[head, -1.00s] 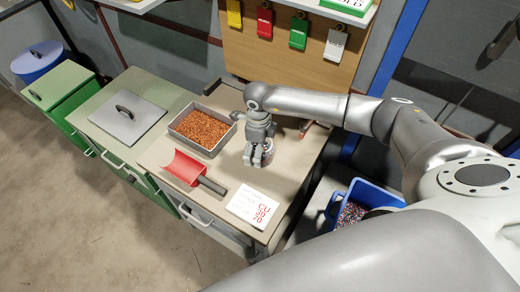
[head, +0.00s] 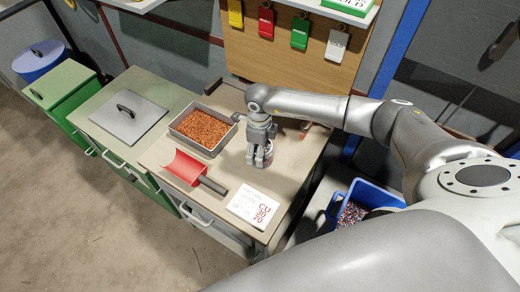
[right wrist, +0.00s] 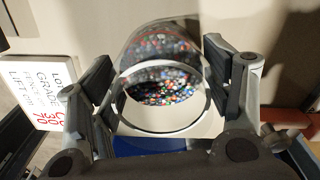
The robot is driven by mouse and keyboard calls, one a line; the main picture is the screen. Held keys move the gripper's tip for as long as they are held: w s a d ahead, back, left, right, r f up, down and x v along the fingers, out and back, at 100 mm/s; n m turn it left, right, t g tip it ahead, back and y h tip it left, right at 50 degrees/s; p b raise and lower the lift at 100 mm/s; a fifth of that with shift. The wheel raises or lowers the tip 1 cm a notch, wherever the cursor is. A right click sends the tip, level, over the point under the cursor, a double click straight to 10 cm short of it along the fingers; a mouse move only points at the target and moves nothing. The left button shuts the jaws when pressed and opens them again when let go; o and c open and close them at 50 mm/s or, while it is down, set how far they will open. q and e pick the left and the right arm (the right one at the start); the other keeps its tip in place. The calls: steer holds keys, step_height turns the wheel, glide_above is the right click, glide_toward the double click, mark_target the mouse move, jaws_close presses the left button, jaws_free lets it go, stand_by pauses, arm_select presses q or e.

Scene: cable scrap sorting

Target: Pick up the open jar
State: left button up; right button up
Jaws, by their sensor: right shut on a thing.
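The open jar (right wrist: 165,88) is clear, with a round open rim and multicoloured granules inside. It sits between the two finger pads of my right gripper (right wrist: 163,92) in the right wrist view. The gripper is shut on the jar's sides. In the head view my right gripper (head: 260,162) points down over the worktop and the jar (head: 269,153) shows only partly behind its fingers. I cannot tell whether the jar's base touches the worktop. My left gripper is not in view.
On the worktop (head: 300,165) are a grey tray of copper granules (head: 203,130), a red scoop (head: 186,168) and a white CU card (head: 254,207). A grey lid (head: 128,118) lies on the left cabinet. A blue bin of granules (head: 352,213) stands at right. Tags hang behind.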

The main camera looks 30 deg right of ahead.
steer(key=shift+r+b, duration=0.3)
steer(key=shift+r, duration=0.2)
steer(key=r, duration=0.1)
steer(key=r+b, duration=0.1)
steer(key=shift+s+a+r, duration=0.15)
steer(key=shift+a+r, duration=0.05)
steer(key=shift+r, duration=0.1)
steer(key=s+a+r+b, duration=0.3)
steer(key=s+a+r, duration=0.5)
steer(key=s+r, duration=0.1)
steer(key=shift+s+a+r, duration=0.2)
steer(key=shift+s+a, duration=0.15)
steer(key=shift+s, duration=0.3)
steer(key=s+d+r+n, duration=0.1)
steer(key=d+r+n, duration=0.1)
steer(key=n, duration=1.1)
steer(key=s+d+r+n, duration=0.1)
steer(key=d+r+n, duration=0.1)
steer(key=n, duration=1.1)
steer(key=shift+s+n, duration=0.25)
steer(key=shift+n, duration=0.15)
